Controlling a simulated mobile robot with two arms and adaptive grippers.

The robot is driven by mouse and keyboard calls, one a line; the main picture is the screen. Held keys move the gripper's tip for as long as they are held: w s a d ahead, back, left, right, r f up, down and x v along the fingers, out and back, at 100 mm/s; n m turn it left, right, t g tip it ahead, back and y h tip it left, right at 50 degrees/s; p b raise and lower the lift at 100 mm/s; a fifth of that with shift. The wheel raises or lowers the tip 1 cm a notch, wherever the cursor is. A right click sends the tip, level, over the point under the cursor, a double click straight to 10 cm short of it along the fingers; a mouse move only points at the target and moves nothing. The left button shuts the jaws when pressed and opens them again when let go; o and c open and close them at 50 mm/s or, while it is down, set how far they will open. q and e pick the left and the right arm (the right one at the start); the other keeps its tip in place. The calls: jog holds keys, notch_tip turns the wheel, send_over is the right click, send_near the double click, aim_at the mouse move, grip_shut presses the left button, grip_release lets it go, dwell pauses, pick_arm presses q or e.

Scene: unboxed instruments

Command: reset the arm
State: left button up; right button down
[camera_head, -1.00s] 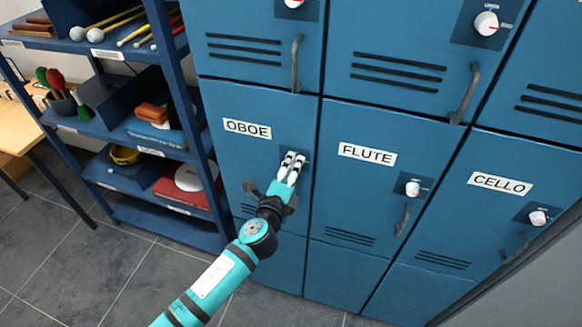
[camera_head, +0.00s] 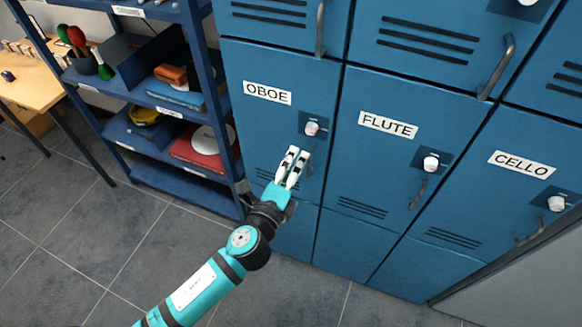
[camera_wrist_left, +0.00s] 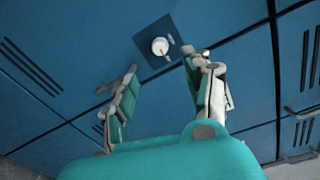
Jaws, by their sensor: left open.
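My left gripper (camera_head: 292,167) is open and empty in front of the lower part of the blue OBOE locker door (camera_head: 262,125). Its fingers point up, just below the white dial knob (camera_head: 312,128) of that door. In the left wrist view, the two fingers of my left gripper (camera_wrist_left: 165,95) are spread apart, and the white knob (camera_wrist_left: 160,46) on its dark plate lies beyond them, apart from the fingertips. The OBOE door looks shut. Its handle is mostly hidden behind the gripper. My right gripper is not in view.
The FLUTE locker (camera_head: 385,160) and CELLO locker (camera_head: 510,195) stand to the right, both shut. A blue shelf unit (camera_head: 165,180) with several items stands close at the left, and a wooden table (camera_head: 30,85) is at the far left. The tiled floor (camera_head: 80,250) is clear.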

pick_arm(q)
jog(key=shift+s+a, duration=0.15)
jog(key=shift+s, duration=0.35)
